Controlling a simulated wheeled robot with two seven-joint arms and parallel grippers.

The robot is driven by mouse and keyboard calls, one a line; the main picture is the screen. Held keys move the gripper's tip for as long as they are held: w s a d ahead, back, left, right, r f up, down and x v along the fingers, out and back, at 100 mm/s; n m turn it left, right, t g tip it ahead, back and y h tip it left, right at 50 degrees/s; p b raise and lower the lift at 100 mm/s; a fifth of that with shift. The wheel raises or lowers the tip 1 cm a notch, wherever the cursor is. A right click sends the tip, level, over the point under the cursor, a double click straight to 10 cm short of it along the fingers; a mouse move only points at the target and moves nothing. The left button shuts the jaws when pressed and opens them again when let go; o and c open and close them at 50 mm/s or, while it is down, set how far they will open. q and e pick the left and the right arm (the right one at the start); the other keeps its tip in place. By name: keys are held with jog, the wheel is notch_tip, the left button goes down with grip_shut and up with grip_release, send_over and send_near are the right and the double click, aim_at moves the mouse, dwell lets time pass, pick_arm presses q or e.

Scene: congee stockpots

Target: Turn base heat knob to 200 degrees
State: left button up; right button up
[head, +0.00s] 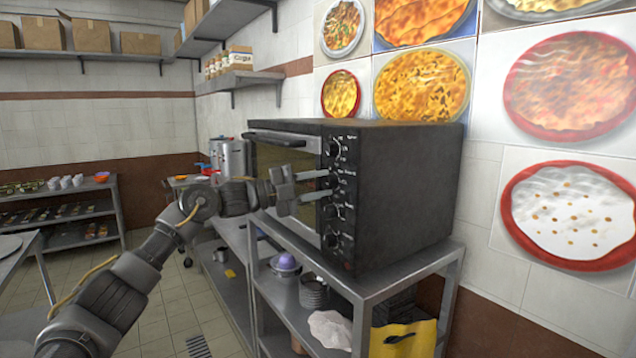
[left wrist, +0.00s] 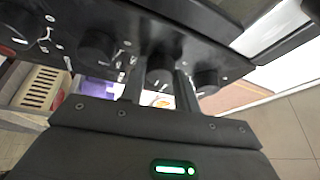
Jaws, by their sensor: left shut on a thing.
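The black toaster oven (head: 405,195) stands on a metal rack, with a column of several dark knobs on its front panel. My left gripper (head: 328,182) reaches in from the left, level with the second knob (head: 335,181) from the top. In the left wrist view my left gripper (left wrist: 160,88) has its two fingers on either side of one knob (left wrist: 160,66), shut on it. Another knob (left wrist: 97,47) is to the left of it and one (left wrist: 205,79) to the right. The labels and the dial setting are too small to read. My right gripper is out of view.
The metal rack (head: 400,273) under the oven holds bowls, a purple-lidded pot (head: 285,263) and a yellow item (head: 404,340). Stockpots (head: 230,157) stand behind the oven on the left. Food pictures hang on the right wall. Tiled floor is open on the left.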

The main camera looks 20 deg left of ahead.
pick_arm(q)
jog(key=m, duration=0.2)
jog(key=m+g+y+p, duration=0.1)
jog(key=m+p, duration=0.1)
jog(key=m, duration=0.1)
jog(key=shift+r+m+y, duration=0.3)
jog(key=shift+y, duration=0.1)
dwell(0.4)
jog(key=o, duration=1)
jog(key=shift+c, duration=0.2)
jog(key=shift+f, duration=0.1)
jog(key=shift+s+a, duration=0.15)
jog(key=shift+a, duration=0.2)
jog(key=b+v, duration=0.3)
jog(key=v, duration=0.7)
jog(key=shift+r, duration=0.2)
